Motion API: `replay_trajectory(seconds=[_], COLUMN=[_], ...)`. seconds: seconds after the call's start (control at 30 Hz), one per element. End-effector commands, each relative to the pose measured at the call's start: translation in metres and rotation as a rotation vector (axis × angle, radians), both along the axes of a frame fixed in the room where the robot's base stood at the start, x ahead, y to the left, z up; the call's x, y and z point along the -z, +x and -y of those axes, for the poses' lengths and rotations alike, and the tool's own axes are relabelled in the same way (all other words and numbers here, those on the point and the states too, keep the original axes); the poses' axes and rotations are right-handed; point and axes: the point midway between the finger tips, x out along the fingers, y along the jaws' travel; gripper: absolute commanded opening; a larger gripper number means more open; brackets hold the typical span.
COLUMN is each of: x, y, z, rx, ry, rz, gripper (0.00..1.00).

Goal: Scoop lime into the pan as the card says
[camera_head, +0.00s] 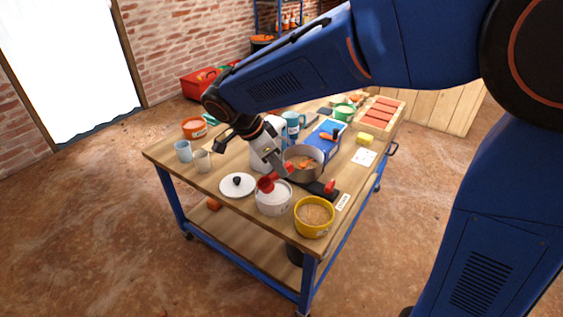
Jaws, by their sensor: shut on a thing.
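My gripper (279,172) is shut on a red scoop (265,184), seen above the table near its front. The scoop is over the far rim of a white tub (272,204) with white powder, probably the lime. I cannot tell whether it touches the powder or what it holds. A grey pan (318,157) stands just behind and right of my gripper, with orange-brown bits inside; my gripper hides part of it. A white card (364,157) lies on the table to the right; its writing is too small to read.
A yellow tub (314,230) of tan grains stands right of the white tub. A white lid (237,188) with a black knob lies left. Cups (183,151), an orange bowl (194,128), a blue box (327,137) and a brick crate (381,112) stand farther back on the table (165,152).

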Motion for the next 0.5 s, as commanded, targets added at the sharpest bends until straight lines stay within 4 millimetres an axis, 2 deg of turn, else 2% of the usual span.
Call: replay_trajectory(seconds=[0.5], x=[0.031], y=[0.0], z=[0.001], rx=[0.002], ry=[0.004], rz=[-0.003], gripper=[0.0])
